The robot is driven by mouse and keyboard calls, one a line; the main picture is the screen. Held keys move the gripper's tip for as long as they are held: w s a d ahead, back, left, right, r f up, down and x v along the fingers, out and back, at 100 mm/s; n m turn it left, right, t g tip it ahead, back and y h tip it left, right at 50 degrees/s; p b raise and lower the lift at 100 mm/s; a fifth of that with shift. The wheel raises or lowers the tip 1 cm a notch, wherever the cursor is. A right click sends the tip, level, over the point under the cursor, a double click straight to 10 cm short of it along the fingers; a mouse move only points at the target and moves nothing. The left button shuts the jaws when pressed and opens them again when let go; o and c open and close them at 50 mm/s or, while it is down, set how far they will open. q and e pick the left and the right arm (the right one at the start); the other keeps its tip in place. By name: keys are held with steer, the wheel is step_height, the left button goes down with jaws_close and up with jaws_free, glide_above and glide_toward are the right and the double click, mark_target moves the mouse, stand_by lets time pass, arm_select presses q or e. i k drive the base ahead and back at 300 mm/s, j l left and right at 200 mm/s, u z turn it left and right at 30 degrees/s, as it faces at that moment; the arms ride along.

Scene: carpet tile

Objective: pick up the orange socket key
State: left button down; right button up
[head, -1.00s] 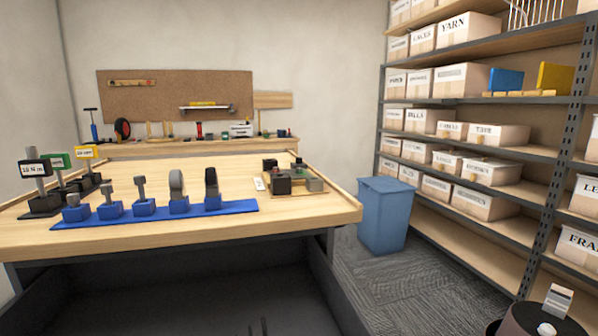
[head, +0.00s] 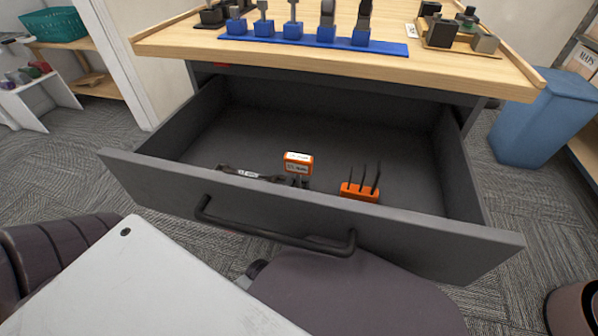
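The grey drawer (head: 310,222) under the workbench stands open, seen from above. Inside it, an orange block with a white label (head: 298,163) stands near the front, with dark parts at its base; this looks like the orange socket key, though the label is too small to read. To its right is an orange holder (head: 360,192) with thin black upright pins. To its left lies a dark tool with a white label (head: 245,173), partly hidden by the drawer front. Neither of my grippers shows in the head view.
The drawer front has a black bar handle (head: 275,236). Above it, the wooden bench top (head: 440,68) carries a blue rack (head: 395,47) of tools. A blue bin (head: 545,120) stands at right. The back of the drawer floor is clear.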

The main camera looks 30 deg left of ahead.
mark_target(299, 164)
steer(key=k+l, duration=0.35)
steer(key=k, duration=0.2)
steer(key=k+l, duration=0.4)
steer(key=k, duration=0.15)
